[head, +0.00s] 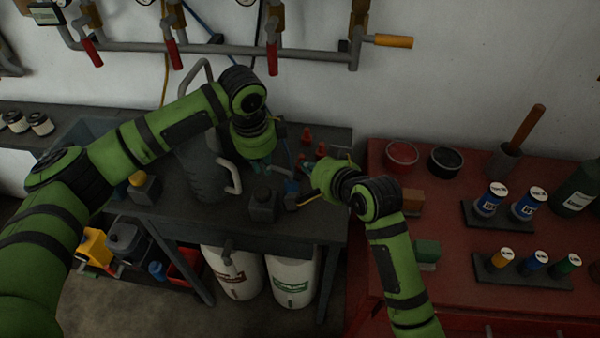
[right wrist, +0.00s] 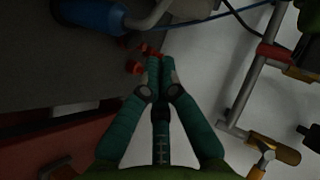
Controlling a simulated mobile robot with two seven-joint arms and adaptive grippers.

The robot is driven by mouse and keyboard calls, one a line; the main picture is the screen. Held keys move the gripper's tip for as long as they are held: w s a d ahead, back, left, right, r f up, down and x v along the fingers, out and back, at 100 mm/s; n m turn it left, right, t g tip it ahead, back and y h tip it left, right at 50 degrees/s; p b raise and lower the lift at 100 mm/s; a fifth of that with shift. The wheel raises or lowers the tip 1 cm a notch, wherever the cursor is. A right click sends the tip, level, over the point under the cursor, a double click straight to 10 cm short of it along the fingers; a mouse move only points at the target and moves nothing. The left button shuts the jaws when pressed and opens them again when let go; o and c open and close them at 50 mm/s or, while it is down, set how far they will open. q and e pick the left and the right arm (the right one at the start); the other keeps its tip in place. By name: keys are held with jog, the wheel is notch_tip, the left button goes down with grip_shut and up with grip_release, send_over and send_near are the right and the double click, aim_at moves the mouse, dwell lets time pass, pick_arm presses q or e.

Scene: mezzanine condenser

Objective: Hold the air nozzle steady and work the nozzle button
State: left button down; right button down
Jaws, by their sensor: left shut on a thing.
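The button cannot be made out.
Small red pieces (head: 307,136) stand on the bench behind my grippers. A dark block (head: 263,206) sits at the bench front. Pipes with red handles (head: 272,58) run along the wall. A red table (head: 450,215) with cans and bowls is on the right.

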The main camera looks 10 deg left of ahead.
jog(key=shift+f, duration=0.1)
jog(key=shift+a+f, duration=0.2)
jog(key=shift+f, duration=0.05)
jog(key=shift+a+f, duration=0.25)
jog(key=shift+f, duration=0.2)
dwell(0.9)
jog(key=shift+r, duration=0.1)
jog(key=shift+d+r, duration=0.45)
jog(key=shift+r, duration=0.25)
jog(key=shift+d+r, duration=0.4)
jog(key=shift+r, duration=0.35)
jog(key=shift+d+r, duration=0.45)
jog(key=shift+r, duration=0.25)
jog(key=shift+d+r, duration=0.4)
jog(key=shift+r, duration=0.35)
pick_arm(q)
jog(key=c, duration=1.2)
grip_release()
